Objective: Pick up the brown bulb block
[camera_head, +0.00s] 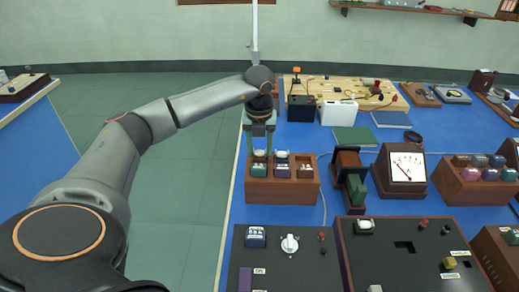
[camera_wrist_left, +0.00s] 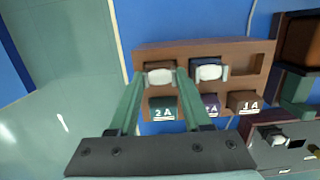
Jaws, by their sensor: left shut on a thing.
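My left gripper (camera_head: 259,149) reaches down over the left end of a wooden rack (camera_head: 282,192). Its green fingers, also in the left wrist view (camera_wrist_left: 160,80), are shut on the brown bulb block (camera_wrist_left: 160,76), one finger on each side. The block has a white bulb on top and sits at the rack's back left; its brown base is hard to tell from the wood. The rack's front row holds a green block (camera_wrist_left: 163,108), a purple block (camera_wrist_left: 210,104) and a brown block (camera_wrist_left: 243,102). My right gripper is out of view.
Dark panels with knobs (camera_head: 290,244) lie in front of the rack. A dark wooden stand with a green part (camera_head: 355,190) and a meter (camera_head: 407,167) stand to its right. A white box (camera_head: 338,112) is behind. The bench's left edge is close.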

